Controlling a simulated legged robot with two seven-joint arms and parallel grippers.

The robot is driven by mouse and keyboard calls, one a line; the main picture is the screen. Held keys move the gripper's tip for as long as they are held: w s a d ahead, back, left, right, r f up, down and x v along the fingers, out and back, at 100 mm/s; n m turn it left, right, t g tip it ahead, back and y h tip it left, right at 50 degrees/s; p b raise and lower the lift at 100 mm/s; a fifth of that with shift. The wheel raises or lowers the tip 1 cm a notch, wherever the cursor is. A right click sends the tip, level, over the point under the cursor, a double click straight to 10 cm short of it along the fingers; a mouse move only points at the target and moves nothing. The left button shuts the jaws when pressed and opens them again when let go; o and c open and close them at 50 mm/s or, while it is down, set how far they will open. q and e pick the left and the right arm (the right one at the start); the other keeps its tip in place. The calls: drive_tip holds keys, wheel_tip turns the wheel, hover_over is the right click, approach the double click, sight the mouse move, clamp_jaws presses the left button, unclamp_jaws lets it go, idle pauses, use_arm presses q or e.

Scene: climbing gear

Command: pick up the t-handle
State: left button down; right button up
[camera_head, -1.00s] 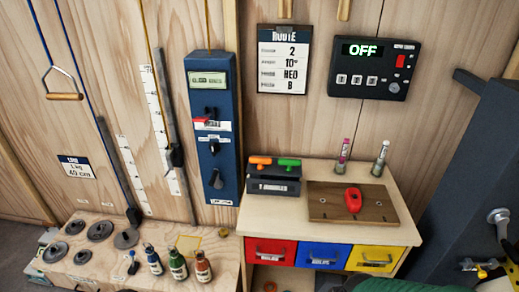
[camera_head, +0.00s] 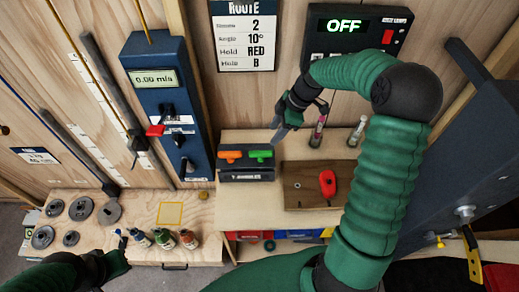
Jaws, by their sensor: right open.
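Two T-handles stand side by side in a dark holder (camera_head: 247,175) on the cabinet top: an orange T-handle (camera_head: 230,156) on the left and a green T-handle (camera_head: 260,154) on the right. Only their grips show; the shafts are hidden in the holder. My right gripper (camera_head: 279,131) is open and empty, above and slightly right of the green T-handle in the picture, with its fingers pointing down. It appears apart from both handles. My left gripper (camera_head: 122,259) is low at the left, by the bench front, and its jaws are not clear.
A wooden board (camera_head: 298,198) with a red hold (camera_head: 327,184) lies right of the holder. Two tubes (camera_head: 318,132) stand behind it. Several small bottles (camera_head: 163,238) and grey discs (camera_head: 82,208) are on the lower bench (camera_head: 150,196). A blue meter box (camera_head: 160,60) is on the wall.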

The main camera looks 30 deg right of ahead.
sight(261, 152)
drive_tip(key=x, duration=0.2)
drive_tip(key=d+p+x, duration=0.1)
drive_tip(key=x, duration=0.5)
drive_tip(key=shift+w+d+f, duration=0.15)
drive_tip(key=shift+w+f, duration=0.15)
drive_tip(key=shift+w, duration=0.05)
drive_tip(key=shift+f+p, duration=0.3)
drive_tip(key=shift+f, duration=0.05)
drive_tip(key=shift+s+a+f+p, duration=0.2)
drive_tip(key=shift+a+f+p, duration=0.55)
drive_tip(key=shift+f+p, duration=0.3)
drive_tip(key=shift+a+x, duration=0.25)
drive_tip(key=shift+x, duration=0.9)
drive_tip(key=shift+w+a, duration=0.1)
drive_tip(key=c, duration=0.4)
drive_tip(key=shift+d, duration=0.4)
clamp_jaws()
use_arm(q)
drive_tip(key=r, duration=0.2)
drive_tip(key=d+r, duration=0.1)
drive_tip(key=r, duration=0.1)
drive_tip(key=shift+w, duration=0.3)
use_arm(e)
drive_tip(key=shift+a, duration=0.1)
